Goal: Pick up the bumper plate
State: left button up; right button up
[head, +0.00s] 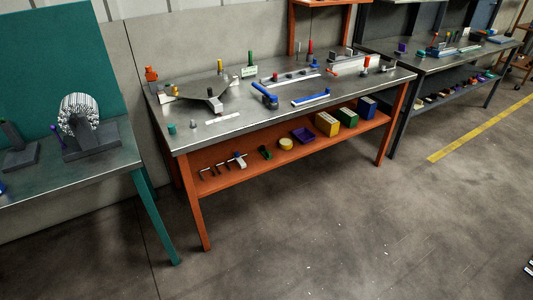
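I cannot tell for sure which object is the bumper plate. On the steel-topped orange bench (245,127) lie several small parts, among them a dark grey flat piece (195,88), a flat white strip (222,118), a blue bar (311,97), a blue angled piece (264,93) and a long pale rail (290,77). A white block-like piece (347,66) stands at the bench's right part. Neither of my grippers can be made out in the head view. A small dark and white part cut off at the lower right edge is too little to identify.
The bench's orange lower shelf (221,180) holds a purple tray (303,136), yellow, green and blue boxes and small tools. A green-legged table (103,163) stands at left, a dark bench (435,67) at right. The concrete floor (330,220) in front is clear.

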aim_at(266, 154)
jog(key=i+u, duration=0.15)
jog(key=u, duration=0.3)
jog(key=i+l+u, duration=0.1)
jog(key=u, duration=0.35)
jog(key=i+l+u, duration=0.2)
jog(key=i+l, duration=0.15)
jog(key=l, duration=0.3)
jog(key=i+l+u, duration=0.1)
jog(key=l, duration=0.2)
jog(key=i+l, duration=0.2)
jog(key=l, duration=0.15)
jog(key=i+l+u, duration=0.15)
jog(key=l, duration=0.2)
jog(key=i+l+u, duration=0.1)
jog(key=l, duration=0.25)
jog(key=i, duration=0.05)
